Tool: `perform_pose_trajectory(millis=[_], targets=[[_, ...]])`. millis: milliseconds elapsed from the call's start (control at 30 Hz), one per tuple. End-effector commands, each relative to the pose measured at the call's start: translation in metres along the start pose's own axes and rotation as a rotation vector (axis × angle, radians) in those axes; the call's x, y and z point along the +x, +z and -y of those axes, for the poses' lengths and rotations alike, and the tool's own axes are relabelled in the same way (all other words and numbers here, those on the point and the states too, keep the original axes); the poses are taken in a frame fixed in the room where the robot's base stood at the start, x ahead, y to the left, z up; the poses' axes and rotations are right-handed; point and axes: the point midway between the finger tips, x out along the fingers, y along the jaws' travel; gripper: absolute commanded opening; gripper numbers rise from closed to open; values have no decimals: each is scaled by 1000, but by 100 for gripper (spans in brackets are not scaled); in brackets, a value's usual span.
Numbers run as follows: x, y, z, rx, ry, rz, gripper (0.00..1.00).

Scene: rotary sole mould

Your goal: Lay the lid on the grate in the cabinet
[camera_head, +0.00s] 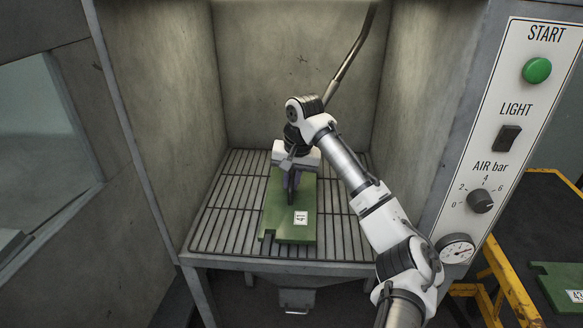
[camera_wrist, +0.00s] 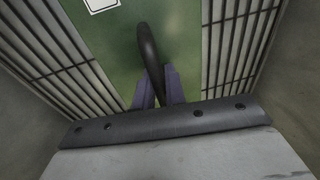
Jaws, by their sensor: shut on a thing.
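The lid (camera_head: 299,230) is a flat green plate with a white label reading 41. It is over the grate (camera_head: 340,240) in the cabinet and looks level; I cannot tell whether it touches the bars. My gripper (camera_head: 291,194) is above the lid's middle, shut on its dark curved handle. In the wrist view the fingers (camera_wrist: 159,88) close around the handle (camera_wrist: 147,50), with the green lid (camera_wrist: 190,30) beneath. The gripper body hides the near part of the lid there.
The cabinet's grey walls (camera_head: 285,70) enclose the grate at both sides and back. A metal tube (camera_head: 350,58) hangs at the back right. A control panel (camera_head: 505,130) is at right. Another green plate (camera_head: 562,287) labelled 43 lies outside at lower right, near a yellow frame (camera_head: 500,275).

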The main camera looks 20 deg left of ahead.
Motion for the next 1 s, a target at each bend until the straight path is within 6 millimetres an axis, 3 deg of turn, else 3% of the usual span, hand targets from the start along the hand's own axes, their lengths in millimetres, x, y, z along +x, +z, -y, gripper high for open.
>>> perform_pose_trajectory(millis=[167, 433, 667, 700, 833, 1000], targets=[[6, 0, -1, 0, -2, -4, 0], [37, 4, -6, -1, -1, -4, 0], [40, 4, -6, -1, -2, -6, 0], [44, 5, -6, -1, 0, 0, 18], [43, 4, -6, -1, 0, 0, 34], [43, 4, -6, 0, 0, 0, 34]])
